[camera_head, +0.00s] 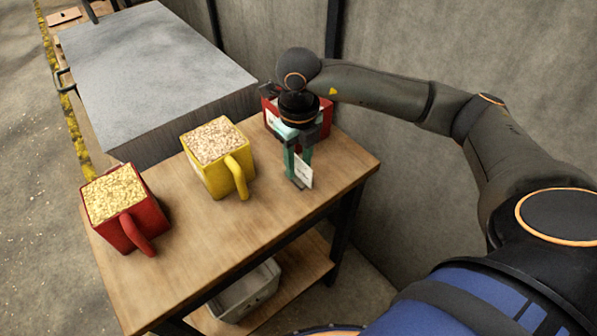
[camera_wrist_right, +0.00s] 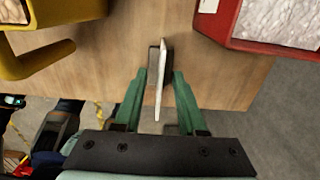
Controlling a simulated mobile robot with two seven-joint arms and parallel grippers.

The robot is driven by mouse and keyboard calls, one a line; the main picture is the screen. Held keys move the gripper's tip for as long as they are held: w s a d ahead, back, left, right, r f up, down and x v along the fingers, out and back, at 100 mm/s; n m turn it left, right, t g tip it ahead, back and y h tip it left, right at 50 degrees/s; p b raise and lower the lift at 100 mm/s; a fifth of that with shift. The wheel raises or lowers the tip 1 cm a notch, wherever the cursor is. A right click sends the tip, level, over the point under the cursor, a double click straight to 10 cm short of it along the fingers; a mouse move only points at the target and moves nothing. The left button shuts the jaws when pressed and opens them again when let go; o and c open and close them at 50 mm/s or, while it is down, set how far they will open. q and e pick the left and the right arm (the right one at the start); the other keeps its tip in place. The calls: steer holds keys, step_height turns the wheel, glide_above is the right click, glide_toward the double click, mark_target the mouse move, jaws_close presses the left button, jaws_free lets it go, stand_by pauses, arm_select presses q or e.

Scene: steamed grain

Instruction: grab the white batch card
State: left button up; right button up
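The white batch card (camera_head: 304,173) stands upright at the right part of the wooden table. In the right wrist view the card (camera_wrist_right: 161,75) shows almost edge-on, in a small dark holder (camera_wrist_right: 153,60). My right gripper (camera_head: 298,172) points down at the card. In the wrist view its green fingers (camera_wrist_right: 159,78) stand open on either side of the card, with a gap visible on both sides. My left gripper is not in view.
A yellow mug of grain (camera_head: 215,167) and a red mug of grain (camera_head: 130,215) stand left on the wooden table (camera_head: 215,250). Another red container (camera_head: 325,120) is behind my right gripper. A grey bin (camera_head: 245,290) sits on the lower shelf. A wall (camera_head: 400,50) rises behind.

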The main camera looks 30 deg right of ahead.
jaws_close()
stand_by(0.6)
